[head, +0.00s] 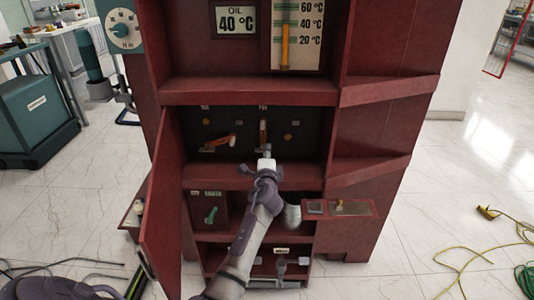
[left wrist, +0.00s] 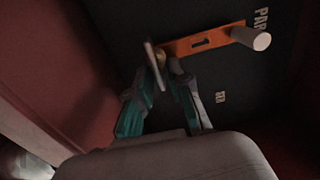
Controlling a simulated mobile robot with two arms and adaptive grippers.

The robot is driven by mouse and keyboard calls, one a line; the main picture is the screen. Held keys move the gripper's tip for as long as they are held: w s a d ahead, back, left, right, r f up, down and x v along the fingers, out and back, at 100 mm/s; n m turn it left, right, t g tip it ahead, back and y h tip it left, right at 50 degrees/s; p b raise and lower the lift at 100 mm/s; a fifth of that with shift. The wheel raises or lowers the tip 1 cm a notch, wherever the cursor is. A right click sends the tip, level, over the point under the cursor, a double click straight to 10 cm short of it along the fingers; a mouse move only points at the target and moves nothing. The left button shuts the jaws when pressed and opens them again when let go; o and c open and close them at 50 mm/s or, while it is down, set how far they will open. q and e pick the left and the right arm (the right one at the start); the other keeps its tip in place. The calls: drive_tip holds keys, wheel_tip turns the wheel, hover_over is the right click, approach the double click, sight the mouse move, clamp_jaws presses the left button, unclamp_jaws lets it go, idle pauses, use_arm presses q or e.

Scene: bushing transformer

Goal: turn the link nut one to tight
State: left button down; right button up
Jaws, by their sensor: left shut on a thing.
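An orange link bar (left wrist: 205,41) with a slot-like "1" mark shows in the left wrist view on a dark panel. A pale round post stands at its right end (left wrist: 262,41). At its left end, a small brassy nut (left wrist: 175,66) is mostly hidden by my fingers. My left gripper (left wrist: 163,62) is shut on this nut. In the head view, my left gripper (head: 265,150) reaches into the cabinet's middle compartment, just below the upright orange link (head: 263,131). A second orange link (head: 218,142) lies slanted to the left. My right gripper is not in view.
The red cabinet (head: 250,92) has an open door (head: 163,205) at left of the compartment. Shelves lie above and below my arm. An oil display (head: 237,20) is above. Cables (head: 490,240) lie on the floor at right.

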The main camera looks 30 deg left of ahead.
use_arm(q)
drive_tip(key=c, duration=1.3)
unclamp_jaws()
drive_tip(key=v, duration=1.2)
drive_tip(key=shift+f, duration=0.1)
